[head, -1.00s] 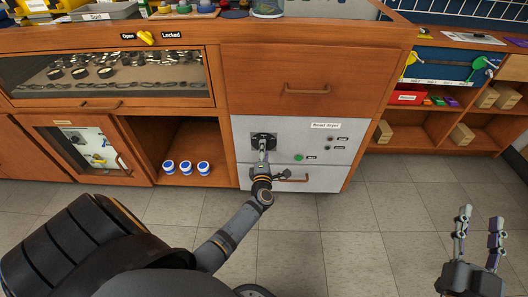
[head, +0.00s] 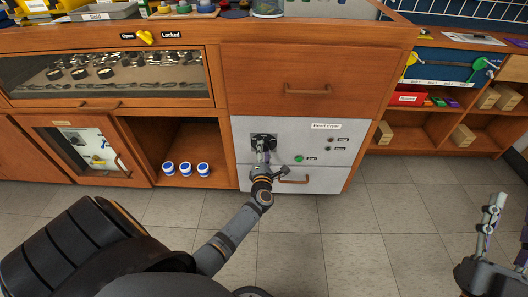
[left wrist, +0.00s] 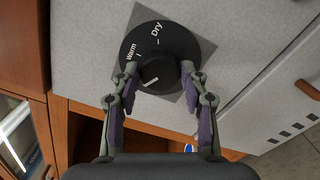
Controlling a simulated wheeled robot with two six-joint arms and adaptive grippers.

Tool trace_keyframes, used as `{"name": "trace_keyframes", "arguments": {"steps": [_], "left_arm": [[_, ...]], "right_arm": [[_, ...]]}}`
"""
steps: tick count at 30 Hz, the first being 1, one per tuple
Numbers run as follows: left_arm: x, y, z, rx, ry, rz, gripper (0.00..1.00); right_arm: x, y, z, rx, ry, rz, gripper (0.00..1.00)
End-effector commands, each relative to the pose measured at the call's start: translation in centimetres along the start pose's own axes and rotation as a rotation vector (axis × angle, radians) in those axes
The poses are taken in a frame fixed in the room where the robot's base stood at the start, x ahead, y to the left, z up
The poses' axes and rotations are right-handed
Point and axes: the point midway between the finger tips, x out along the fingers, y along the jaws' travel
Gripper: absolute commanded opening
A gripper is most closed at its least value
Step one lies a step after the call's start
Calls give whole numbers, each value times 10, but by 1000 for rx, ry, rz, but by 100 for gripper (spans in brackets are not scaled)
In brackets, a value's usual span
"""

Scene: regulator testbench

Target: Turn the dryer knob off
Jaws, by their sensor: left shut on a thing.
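The dryer knob (left wrist: 157,72) is a small black knob at the centre of a round black dial. The dial face (left wrist: 150,38) reads "Warm" and "Dry" in white. A white line on the knob lies on its lower part in the left wrist view. In the head view the dial (head: 262,138) is on the grey front panel labelled "Bead dryer". My left gripper (left wrist: 161,73) is shut on the knob, one finger on each side; it also shows in the head view (head: 262,150). My right gripper (head: 508,222) is open and empty over the floor at lower right, partly cut off.
A green button (head: 299,158) and two dark indicators (head: 329,144) are on the panel right of the dial. A drawer handle (head: 293,181) lies below, near my left wrist. White and blue jars (head: 186,168) stand in the open cubby to the left.

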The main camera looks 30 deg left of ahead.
Motion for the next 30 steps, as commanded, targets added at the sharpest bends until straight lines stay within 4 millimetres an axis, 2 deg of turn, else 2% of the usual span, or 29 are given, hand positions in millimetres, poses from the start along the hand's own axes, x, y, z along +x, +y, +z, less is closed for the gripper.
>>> {"name": "trace_keyframes", "arguments": {"steps": [3,4,9,17,20,23,30], "left_arm": [[-1,-2,-1,-2,2,-3,13],[-1,-2,-1,-2,2,-3,47],[0,-1,-1,-1,2,-2,67],[0,0,0,0,1,-1,67],[-7,-1,-1,0,1,-2,67],[-25,-2,-1,-2,3,-3,67],[-84,-2,-1,-1,4,-5,67]], "right_arm": [[0,0,0,0,0,0,40],[0,0,0,0,0,0,40],[0,0,0,0,-1,0,40],[0,0,1,0,-3,0,40],[0,0,1,0,-3,-1,40],[0,0,1,0,-2,-1,40],[0,0,0,0,-2,0,40]]}}
